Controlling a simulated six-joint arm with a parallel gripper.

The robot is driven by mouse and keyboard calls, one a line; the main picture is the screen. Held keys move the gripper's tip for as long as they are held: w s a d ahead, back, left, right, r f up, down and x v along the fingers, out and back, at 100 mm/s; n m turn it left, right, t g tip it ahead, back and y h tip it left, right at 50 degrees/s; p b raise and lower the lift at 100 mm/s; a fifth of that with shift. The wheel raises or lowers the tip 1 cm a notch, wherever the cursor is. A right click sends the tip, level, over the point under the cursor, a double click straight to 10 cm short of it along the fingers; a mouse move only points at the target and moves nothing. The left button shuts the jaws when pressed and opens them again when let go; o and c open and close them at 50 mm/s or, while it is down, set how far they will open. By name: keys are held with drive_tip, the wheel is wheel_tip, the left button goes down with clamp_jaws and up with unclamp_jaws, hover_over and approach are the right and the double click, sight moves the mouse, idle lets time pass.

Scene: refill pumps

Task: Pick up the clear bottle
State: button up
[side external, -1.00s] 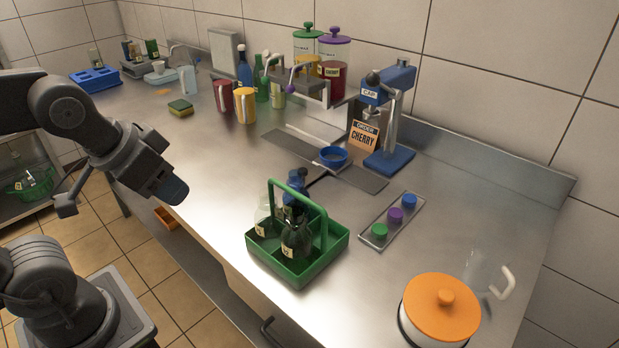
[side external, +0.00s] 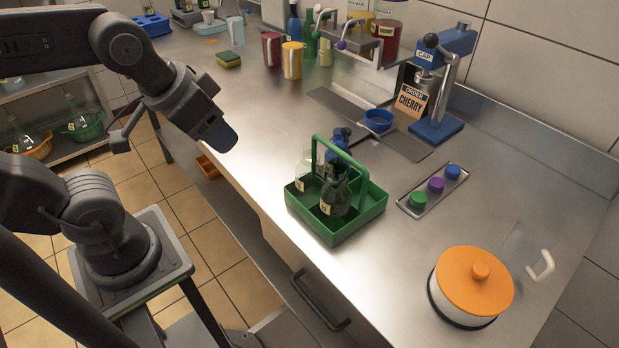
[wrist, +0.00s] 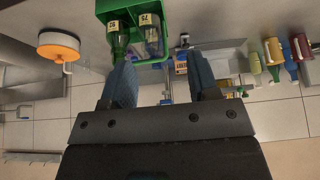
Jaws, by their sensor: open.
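The clear bottle (side external: 304,170) stands in the left part of a green carrier (side external: 372,203) on the steel counter, partly hidden by the carrier's handle. In the wrist view, the clear bottle (wrist: 152,38) shows a pale label, beside a green bottle (wrist: 118,42) in the same carrier (wrist: 108,8). The green bottle (side external: 335,197) stands in front in the side view, with a blue-topped item (side external: 341,138) behind. My gripper (side external: 217,136) is left of the carrier and above the counter's front edge, apart from it. In the wrist view my gripper (wrist: 162,82) is open and empty between its fingers.
A strip with several coloured caps (side external: 436,186) lies right of the carrier, and an orange-lidded pot (side external: 473,284) stands nearer right. A capping press (side external: 437,90) and a CHERRY order card (side external: 411,100) stand behind. Cups (side external: 292,60) and dispensers stand farther back.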

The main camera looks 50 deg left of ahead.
drive_tip(key=shift+o, duration=0.7)
approach(310, 149)
drive_tip(key=s+r, duration=0.3)
drive_tip(key=x, duration=0.8)
drive_tip(key=w+x, duration=0.1)
drive_tip(key=x, duration=0.4)
drive_tip(key=shift+d+r, duration=0.1)
drive_tip(key=shift+d, duration=0.25)
drive_tip(key=shift+c, duration=0.4)
clamp_jaws()
